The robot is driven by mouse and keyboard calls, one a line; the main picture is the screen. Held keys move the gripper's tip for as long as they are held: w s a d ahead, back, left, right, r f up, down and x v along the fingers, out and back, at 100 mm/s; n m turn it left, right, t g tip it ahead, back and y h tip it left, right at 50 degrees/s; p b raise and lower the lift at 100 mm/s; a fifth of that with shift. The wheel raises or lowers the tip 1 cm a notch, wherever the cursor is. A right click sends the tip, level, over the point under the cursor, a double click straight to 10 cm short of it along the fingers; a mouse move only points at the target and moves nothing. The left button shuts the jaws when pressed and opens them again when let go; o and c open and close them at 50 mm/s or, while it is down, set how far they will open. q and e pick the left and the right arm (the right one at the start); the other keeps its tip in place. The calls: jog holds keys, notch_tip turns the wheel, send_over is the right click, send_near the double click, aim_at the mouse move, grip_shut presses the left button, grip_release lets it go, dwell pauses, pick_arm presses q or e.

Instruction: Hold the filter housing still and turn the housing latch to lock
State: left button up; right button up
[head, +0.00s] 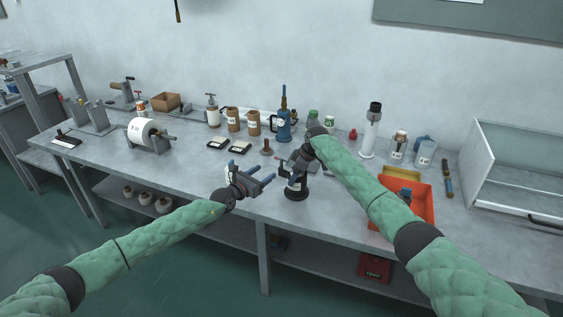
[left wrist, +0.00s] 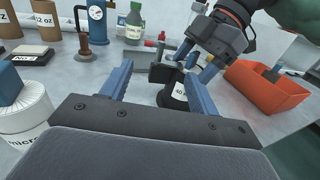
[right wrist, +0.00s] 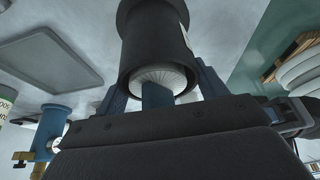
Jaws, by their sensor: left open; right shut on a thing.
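The filter housing (head: 296,190) is a dark upright cylinder with a pale label, near the bench's front edge. It also shows beyond my left fingers in the left wrist view (left wrist: 172,98). In the right wrist view a black cylinder (right wrist: 155,42) has a pale ribbed part in its open end. My right gripper (head: 291,170) is shut at the housing's top; its exact grip is hidden. A small black block (left wrist: 165,73) projects there, perhaps the latch. My left gripper (head: 268,174) is open and empty, left of the housing, its fingers pointing towards it.
An orange bin (head: 405,218) stands right of the housing. A blue gauge-fitted cylinder (head: 284,126) and jars stand farther back. The bench's front edge is close.

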aim_at(282, 158)
pick_arm(q)
jog(key=x, duration=1.1)
jog(key=shift+w, duration=0.1)
jog(key=c, duration=0.7)
